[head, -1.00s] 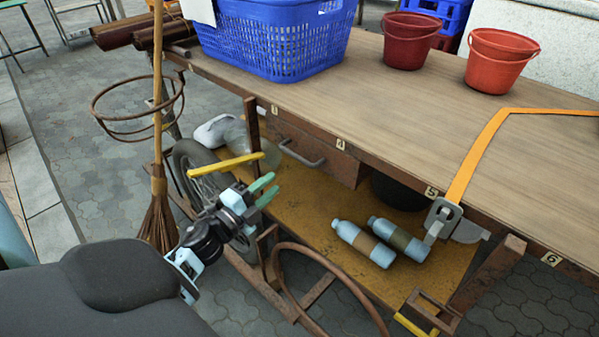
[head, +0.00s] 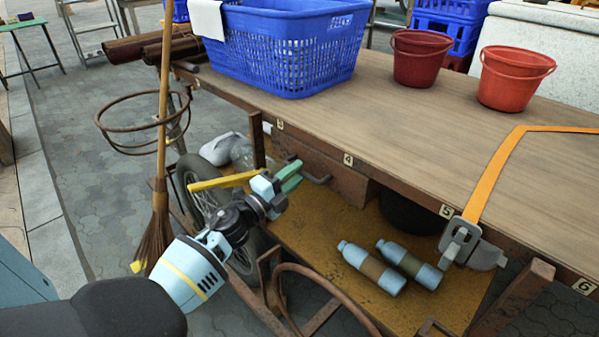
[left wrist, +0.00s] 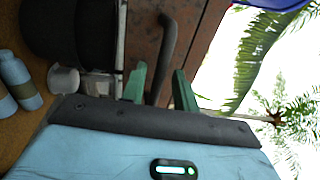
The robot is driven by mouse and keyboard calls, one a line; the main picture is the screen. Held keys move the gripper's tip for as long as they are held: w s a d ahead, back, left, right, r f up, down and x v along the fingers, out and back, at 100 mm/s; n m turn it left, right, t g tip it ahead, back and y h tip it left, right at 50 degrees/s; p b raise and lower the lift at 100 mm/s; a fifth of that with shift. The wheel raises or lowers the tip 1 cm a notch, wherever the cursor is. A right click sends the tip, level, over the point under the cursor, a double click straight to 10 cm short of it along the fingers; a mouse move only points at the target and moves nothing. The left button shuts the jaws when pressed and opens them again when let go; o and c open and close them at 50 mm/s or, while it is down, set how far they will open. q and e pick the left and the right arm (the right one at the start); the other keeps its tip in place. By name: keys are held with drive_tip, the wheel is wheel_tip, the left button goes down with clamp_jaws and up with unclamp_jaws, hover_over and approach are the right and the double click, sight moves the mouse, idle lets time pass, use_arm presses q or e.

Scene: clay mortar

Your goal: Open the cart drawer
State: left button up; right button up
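The cart drawer (head: 343,184) is a rusty brown box under the cart's wooden top, and its front looks flush with the frame. Its dark bar handle (head: 322,179) is partly hidden behind my left gripper (head: 291,175). In the left wrist view the drawer front (left wrist: 140,35) and handle (left wrist: 168,45) lie just ahead of the green fingertips. My left gripper (left wrist: 160,85) is open there, with the handle's line running between the two fingers; I cannot tell whether they touch it. My right gripper is not in view.
A yellow bar (head: 222,180) and a rusty post (head: 256,140) stand close to my left gripper. Two bottles (head: 372,268) lie on the lower shelf (head: 330,270). A broom (head: 160,200) stands at the left. A blue basket (head: 285,60) and red buckets (head: 513,78) sit on top.

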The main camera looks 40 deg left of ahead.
use_arm(q)
drive_tip(key=shift+x, duration=0.9)
clamp_jaws()
